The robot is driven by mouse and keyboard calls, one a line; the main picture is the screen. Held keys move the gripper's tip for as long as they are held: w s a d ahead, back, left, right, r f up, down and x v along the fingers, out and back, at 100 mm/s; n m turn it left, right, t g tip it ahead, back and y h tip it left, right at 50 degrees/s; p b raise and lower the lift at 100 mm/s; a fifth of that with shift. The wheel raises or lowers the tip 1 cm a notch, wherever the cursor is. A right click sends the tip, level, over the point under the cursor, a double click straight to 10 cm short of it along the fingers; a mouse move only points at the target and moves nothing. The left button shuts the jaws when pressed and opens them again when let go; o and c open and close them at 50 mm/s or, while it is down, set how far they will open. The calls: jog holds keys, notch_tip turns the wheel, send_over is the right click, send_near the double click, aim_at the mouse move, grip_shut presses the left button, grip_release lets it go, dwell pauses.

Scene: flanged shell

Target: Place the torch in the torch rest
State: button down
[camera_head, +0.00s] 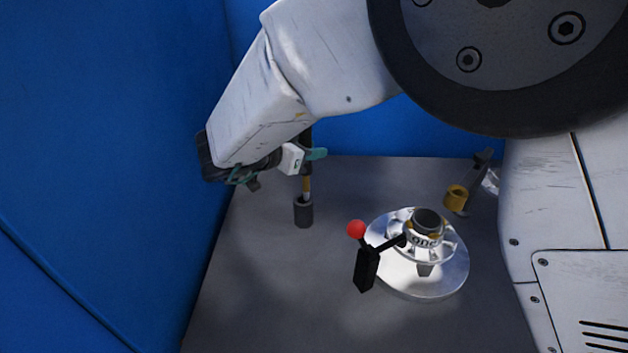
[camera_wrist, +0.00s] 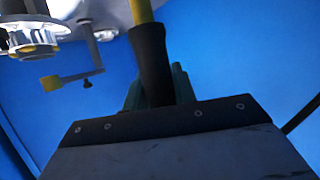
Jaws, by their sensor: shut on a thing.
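The torch has a black handle and a yellow neck (camera_head: 306,185), with a dark grey cylinder at its lower end. It hangs roughly upright left of the flange; I cannot tell whether its lower end touches the table. My gripper (camera_head: 304,155), with teal fingers, is shut on the black handle, which also shows in the wrist view (camera_wrist: 153,60). A yellow cup on a grey post, apparently the torch rest (camera_head: 456,198), stands behind and right of the flange, empty as far as I see. It seems to show in the wrist view as a yellow piece on a bar (camera_wrist: 51,83).
A silver flanged shell (camera_head: 440,275) lies on the grey table (camera_head: 270,300). A black clamp (camera_head: 367,268) with a red ball (camera_head: 357,229) reaches over its near-left edge. Blue walls (camera_head: 110,150) close in left and behind. The front left table is clear.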

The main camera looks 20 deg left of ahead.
aim_at(308, 175)
jog(key=f, duration=0.3)
jog(key=shift+s+a+f, duration=0.1)
jog(key=shift+a, duration=0.15)
jog(key=shift+f, duration=1.75)
jog(key=shift+f, duration=0.2)
jog(key=c, duration=1.1)
grip_release()
jog(key=shift+c, duration=0.2)
jog(key=shift+r, duration=0.1)
